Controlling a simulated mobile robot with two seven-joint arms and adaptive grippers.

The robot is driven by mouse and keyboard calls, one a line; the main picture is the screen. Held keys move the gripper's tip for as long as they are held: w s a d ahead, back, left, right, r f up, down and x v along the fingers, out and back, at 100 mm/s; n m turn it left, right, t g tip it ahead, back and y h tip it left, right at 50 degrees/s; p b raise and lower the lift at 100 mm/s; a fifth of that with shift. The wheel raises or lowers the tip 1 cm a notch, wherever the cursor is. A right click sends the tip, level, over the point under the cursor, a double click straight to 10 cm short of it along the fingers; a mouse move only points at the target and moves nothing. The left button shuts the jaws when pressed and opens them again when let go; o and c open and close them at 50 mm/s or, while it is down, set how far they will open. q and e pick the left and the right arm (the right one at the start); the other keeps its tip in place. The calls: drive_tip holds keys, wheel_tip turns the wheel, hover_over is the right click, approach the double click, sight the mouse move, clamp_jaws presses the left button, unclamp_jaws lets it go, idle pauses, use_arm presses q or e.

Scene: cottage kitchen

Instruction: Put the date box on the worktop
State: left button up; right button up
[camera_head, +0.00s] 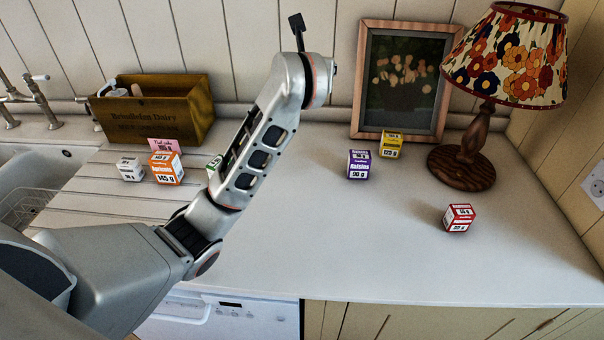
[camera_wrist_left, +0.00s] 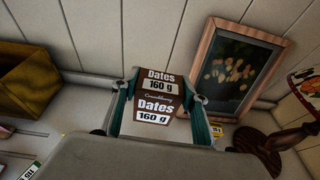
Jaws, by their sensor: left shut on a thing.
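The date box (camera_wrist_left: 168,103) is brown and white, labelled "Dates 160 g". In the left wrist view my left gripper (camera_wrist_left: 160,110) is shut on it, with a greenish finger on each side. In the head view my left arm crosses the middle, its wrist raised near the back wall. The arm hides the date box and the fingers there. The worktop (camera_head: 330,235) is pale and runs along the wall. Whether the box touches the worktop cannot be told. My right gripper is not in view.
A purple raisins box (camera_head: 358,165), yellow box (camera_head: 391,145) and red box (camera_head: 459,217) stand right of my arm, near a picture frame (camera_head: 358,80) and lamp (camera_head: 468,165). Left are a wooden crate (camera_head: 160,110), an orange box (camera_head: 166,168) and a white box (camera_head: 130,169). The front middle is clear.

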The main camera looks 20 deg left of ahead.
use_arm(q)
drive_tip(key=s+a+p, duration=0.1)
drive_tip(key=s+a, duration=0.7)
drive_tip(key=s, duration=0.5)
drive_tip(key=shift+n+y, duration=0.4)
drive_tip(key=shift+s+a+f+b, duration=0.15)
drive_tip(key=shift+f+b, duration=0.8)
drive_tip(key=shift+f, duration=4.05)
drive_tip(key=shift+s+d+f+b, duration=0.15)
drive_tip(key=shift+f+b, duration=0.8)
drive_tip(key=shift+f, duration=4.05)
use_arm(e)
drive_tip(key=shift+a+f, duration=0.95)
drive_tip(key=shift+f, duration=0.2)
use_arm(q)
drive_tip(key=shift+a, duration=0.1)
drive_tip(key=shift+f, duration=0.15)
drive_tip(key=o, duration=1.2)
drive_tip(key=shift+o, duration=0.2)
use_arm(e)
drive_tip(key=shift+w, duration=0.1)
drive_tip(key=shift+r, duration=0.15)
